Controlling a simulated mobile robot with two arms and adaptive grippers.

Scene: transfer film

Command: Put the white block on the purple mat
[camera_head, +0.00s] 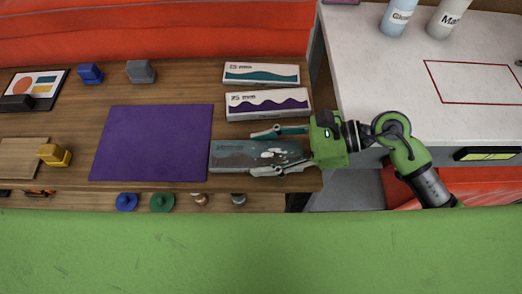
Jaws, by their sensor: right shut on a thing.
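The purple mat (152,143) lies flat on the wooden table, left of my right gripper. My right gripper (278,151) reaches in from the right, with one finger along the upper side and one along the lower side of a grey-blue box (230,156) with white marks. It is shut on this box, beside the mat's right edge. I see no plain white block. Two white cartons lie above, one with a teal wave (262,74) and one with a purple wave (268,104). My left gripper is not in view.
A blue block (91,73), a grey block (141,72) and a yellow block (54,155) stand around the mat. Round knobs line the front edge. A white counter (440,80) with two bottles is at the right. The mat is bare.

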